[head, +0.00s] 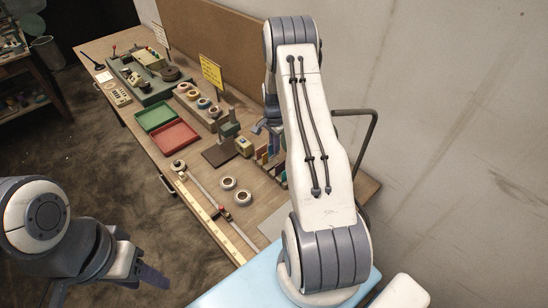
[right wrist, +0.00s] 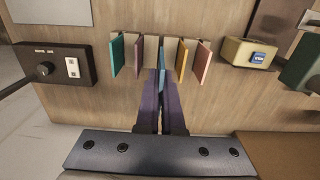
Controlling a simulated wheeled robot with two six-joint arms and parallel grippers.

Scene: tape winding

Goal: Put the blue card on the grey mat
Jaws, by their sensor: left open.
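The blue card (right wrist: 162,82) stands upright at the middle of a row of coloured cards in the right wrist view. The two fingers of my right gripper (right wrist: 161,98) lie close on both sides of it, with no clear gap. In the head view my right arm hides that gripper and most of the row. A plain grey sheet, apparently the grey mat (right wrist: 50,11), lies at the upper left of the right wrist view; part of it shows in the head view (head: 272,224). My left gripper (head: 150,275) is open and empty, off the table at lower left.
Teal (right wrist: 117,58), purple (right wrist: 137,58), yellow (right wrist: 182,58) and pink (right wrist: 202,63) cards stand close around the blue one. A black box with a knob (right wrist: 52,65) lies left, a beige box (right wrist: 249,54) right. Green (head: 155,116) and red (head: 174,137) trays lie farther along the table.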

